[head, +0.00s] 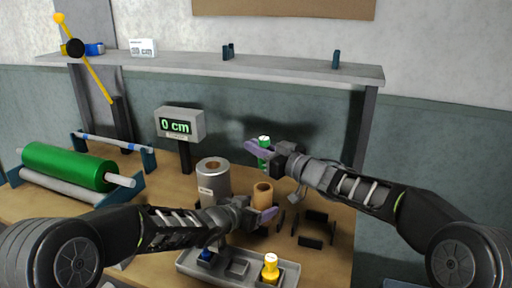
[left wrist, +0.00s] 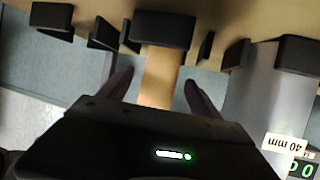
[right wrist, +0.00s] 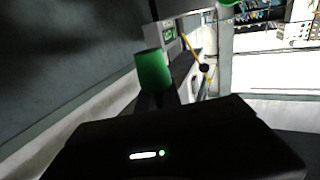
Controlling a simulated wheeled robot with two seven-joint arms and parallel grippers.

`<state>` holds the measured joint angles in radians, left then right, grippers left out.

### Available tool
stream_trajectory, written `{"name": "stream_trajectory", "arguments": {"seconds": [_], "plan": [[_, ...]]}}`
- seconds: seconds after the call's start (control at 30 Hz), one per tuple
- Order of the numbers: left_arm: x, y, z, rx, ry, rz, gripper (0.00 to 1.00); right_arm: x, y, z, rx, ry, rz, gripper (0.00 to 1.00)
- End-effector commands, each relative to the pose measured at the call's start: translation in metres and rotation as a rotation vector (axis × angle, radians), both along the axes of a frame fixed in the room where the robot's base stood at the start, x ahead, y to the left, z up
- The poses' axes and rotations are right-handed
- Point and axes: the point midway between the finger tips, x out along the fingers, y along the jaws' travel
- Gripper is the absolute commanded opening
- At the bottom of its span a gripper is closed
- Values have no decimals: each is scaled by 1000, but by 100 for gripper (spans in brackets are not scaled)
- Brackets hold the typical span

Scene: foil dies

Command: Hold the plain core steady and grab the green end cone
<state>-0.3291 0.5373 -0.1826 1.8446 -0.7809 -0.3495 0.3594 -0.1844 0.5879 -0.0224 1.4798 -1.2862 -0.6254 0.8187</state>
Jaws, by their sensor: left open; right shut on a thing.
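The plain core (head: 263,192), a tan tube, stands upright on the table near the middle. It also shows in the left wrist view (left wrist: 160,75), between the two fingers. My left gripper (head: 264,214) is open at the core's near side, fingers either side of it and not closed on it. My right gripper (head: 258,150) is shut on the green end cone (head: 264,142) and holds it up behind the core, clear of the table. The green cone also shows in the right wrist view (right wrist: 153,70). Its lower part is partly hidden by the fingers.
A grey cylinder (head: 213,178) labelled 40 mm stands left of the core. Dark blocks (head: 311,241) lie to the right. A tray (head: 237,284) in front holds a yellow cone (head: 270,267) and a blue one (head: 207,254). A green foil roll (head: 68,167) and a 0 cm display (head: 180,125) are at left.

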Motion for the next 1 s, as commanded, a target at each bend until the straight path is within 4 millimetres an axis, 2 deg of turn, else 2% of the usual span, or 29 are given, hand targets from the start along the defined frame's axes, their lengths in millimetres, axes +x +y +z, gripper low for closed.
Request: {"name": "stream_trajectory", "arguments": {"seconds": [0.3, 0.43, 0.6, 1.0], "plan": [[-51, 33, 26, -1, -2, 2, 73, 0, 0, 0, 1, -1, 0, 0], [-65, 41, 32, -1, -1, 1, 73, 0, 0, 0, 1, -1, 0, 0], [-72, 45, 35, 0, 0, 1, 73, 0, 0, 0, 1, -1, 0, 0], [-72, 45, 35, 0, 0, 0, 73, 0, 0, 0, 1, -1, 0, 0]]}}
